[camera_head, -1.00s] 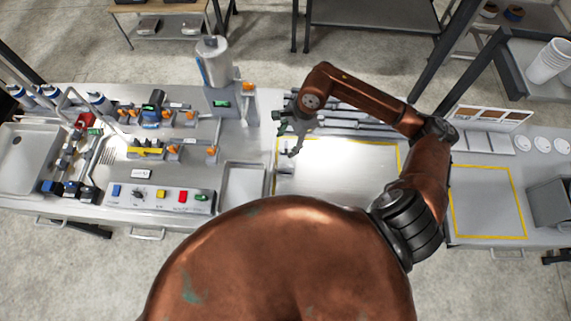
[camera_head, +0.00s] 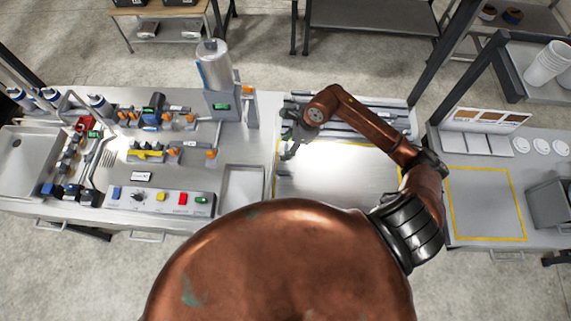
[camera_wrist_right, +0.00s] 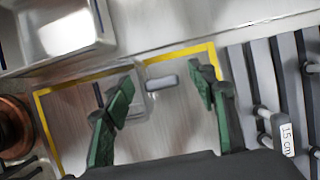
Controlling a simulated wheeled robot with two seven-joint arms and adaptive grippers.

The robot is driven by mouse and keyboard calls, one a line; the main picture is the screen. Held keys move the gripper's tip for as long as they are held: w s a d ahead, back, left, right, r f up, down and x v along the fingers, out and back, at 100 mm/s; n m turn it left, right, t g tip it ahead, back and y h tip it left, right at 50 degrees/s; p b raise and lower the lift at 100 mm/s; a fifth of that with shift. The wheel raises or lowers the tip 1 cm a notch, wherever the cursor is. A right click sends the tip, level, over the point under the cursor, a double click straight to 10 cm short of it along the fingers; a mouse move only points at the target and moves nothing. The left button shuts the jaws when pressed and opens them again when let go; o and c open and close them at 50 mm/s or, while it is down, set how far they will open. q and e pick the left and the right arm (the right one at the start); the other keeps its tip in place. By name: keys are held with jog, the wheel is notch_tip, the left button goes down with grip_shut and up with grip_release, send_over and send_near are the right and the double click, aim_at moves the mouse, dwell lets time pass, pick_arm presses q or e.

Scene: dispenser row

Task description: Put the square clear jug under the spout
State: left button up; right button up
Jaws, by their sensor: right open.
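The square clear jug shows faintly in the right wrist view (camera_wrist_right: 138,100) as a see-through, box-like shape with a pale handle on the bare metal surface. It lies between the fingers' lines of reach, closer to the left finger. My right gripper (camera_wrist_right: 163,95) is open, its two green-padded fingers apart, with nothing held. In the head view my right gripper (camera_head: 291,146) hangs over the left end of the yellow-taped area; the jug is hard to make out there. I cannot tell which part is the spout; a tall dispenser (camera_head: 213,67) stands left of the gripper. My left gripper is not in view.
A shallow tray (camera_head: 243,187) sits left of the taped area and a control box with buttons (camera_head: 160,198) further left. Grey rails (camera_head: 345,122) line the back. The middle of the taped area (camera_head: 350,175) is clear.

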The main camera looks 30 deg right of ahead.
jog(key=shift+f, duration=0.1)
jog(key=shift+c, duration=0.2)
grip_shut()
dwell(0.5)
